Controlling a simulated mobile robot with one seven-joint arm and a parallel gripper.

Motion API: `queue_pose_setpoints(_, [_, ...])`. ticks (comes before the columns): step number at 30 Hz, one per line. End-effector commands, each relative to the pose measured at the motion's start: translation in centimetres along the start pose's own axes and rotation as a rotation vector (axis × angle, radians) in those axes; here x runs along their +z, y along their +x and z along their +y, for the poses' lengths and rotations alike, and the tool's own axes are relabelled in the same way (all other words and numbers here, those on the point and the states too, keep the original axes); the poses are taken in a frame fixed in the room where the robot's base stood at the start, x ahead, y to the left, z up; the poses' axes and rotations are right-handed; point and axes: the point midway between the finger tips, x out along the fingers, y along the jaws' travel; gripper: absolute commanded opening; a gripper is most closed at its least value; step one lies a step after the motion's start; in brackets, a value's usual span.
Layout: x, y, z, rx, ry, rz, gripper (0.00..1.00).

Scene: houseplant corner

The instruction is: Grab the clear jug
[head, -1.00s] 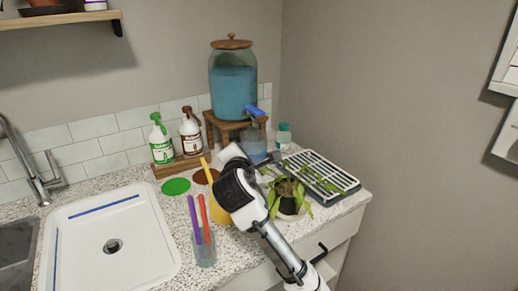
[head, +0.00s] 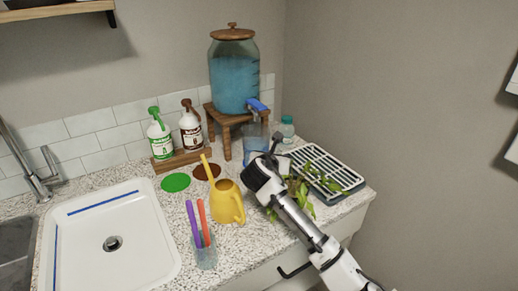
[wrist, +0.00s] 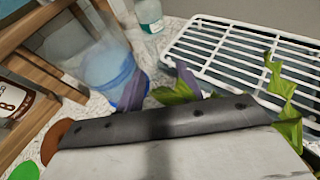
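My gripper (head: 277,143) is just right of the jug in the head view. In the wrist view my gripper (wrist: 162,85) shows two fingers apart with nothing between them; the left finger overlaps the jug's lower edge. Whether it touches the jug I cannot tell.
A glass dispenser (head: 233,75) of blue liquid stands on the stool (head: 227,119). A small teal-capped bottle (head: 287,130) and a drying rack (head: 327,165) are to the right. A leafy plant (head: 300,188) lies under my arm. A yellow watering can (head: 228,203) stands in front.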

Motion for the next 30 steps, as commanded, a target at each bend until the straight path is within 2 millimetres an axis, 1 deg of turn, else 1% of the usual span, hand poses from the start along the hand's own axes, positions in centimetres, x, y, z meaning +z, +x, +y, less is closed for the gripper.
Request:
queue_pose_setpoints(4, [0.5,1.1,0.1,-0.002,0.000,0.002,0.36])
queue_pose_setpoints(8, [0.8,2.9,0.5,-0.002,0.000,0.003,0.36])
queue_pose_setpoints(12, [0.7,4.6,0.5,-0.001,0.000,0.002,0.36])
queue_pose_setpoints(16, [0.6,5.2,0.5,0.001,0.001,0.000,0.36])
queue_pose_setpoints(22, [0.5,5.3,0.5,0.001,0.001,-0.001,0.36])
queue_pose_setpoints(23, [0.5,5.3,0.5,0.001,0.001,0.000,0.34])
queue_pose_setpoints(30, [0.5,5.2,0.4,0.000,0.001,0.000,0.02])
